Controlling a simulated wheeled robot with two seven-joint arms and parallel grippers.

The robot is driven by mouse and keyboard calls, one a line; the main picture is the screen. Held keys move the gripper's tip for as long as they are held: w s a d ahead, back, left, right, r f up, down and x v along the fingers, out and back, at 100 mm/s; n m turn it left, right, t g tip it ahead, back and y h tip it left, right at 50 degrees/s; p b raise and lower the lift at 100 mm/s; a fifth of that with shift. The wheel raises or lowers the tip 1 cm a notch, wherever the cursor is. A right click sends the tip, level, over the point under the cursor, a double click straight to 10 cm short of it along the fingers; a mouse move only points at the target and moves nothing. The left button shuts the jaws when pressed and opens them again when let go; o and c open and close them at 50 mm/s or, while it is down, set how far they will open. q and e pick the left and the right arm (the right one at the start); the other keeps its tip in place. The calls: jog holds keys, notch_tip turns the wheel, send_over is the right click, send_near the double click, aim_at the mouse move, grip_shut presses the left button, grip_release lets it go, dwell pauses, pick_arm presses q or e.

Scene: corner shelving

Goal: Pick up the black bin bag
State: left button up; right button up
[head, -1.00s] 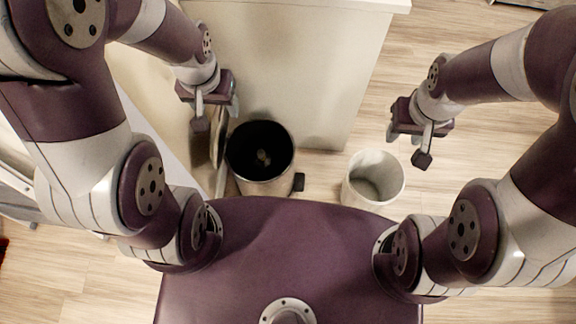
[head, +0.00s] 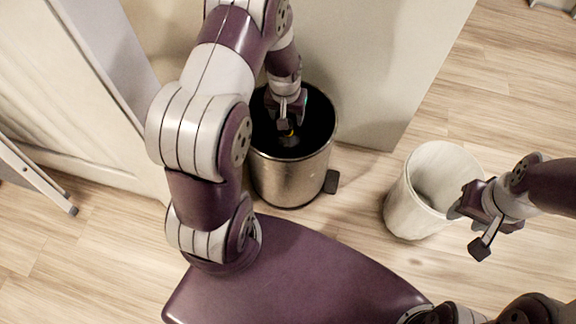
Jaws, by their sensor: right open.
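A round metal bin (head: 290,180) stands upright on the floor at the centre, with a pedal at its lower right. Its inside is black; the black bin bag (head: 318,118) seems to line it, but bag and inner wall are hard to tell apart. A small yellowish thing (head: 290,133) shows deep inside. My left gripper (head: 285,122) points down over the bin's mouth; its fingers are small and dark against the black, so neither their opening nor contact is clear. My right gripper (head: 467,230) is open and empty, at the right edge of the white bin.
A white open bin (head: 405,205) stands right of the metal bin, close to my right gripper. A pale cabinet side (head: 370,60) rises behind the metal bin. A pale panel (head: 85,110) is at the left. Wooden floor (head: 500,110) is clear at the right.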

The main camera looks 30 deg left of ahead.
aim_at(297, 142)
pick_arm(q)
jog(key=f+b, duration=0.1)
jog(key=f, duration=0.1)
jog(key=f+b, duration=0.3)
jog(key=f, duration=0.2)
jog(key=shift+w+b, duration=0.25)
jog(key=shift+b, duration=0.05)
jog(key=shift+r, duration=0.2)
grip_shut()
dwell(0.6)
jog(key=shift+w+r, duration=0.1)
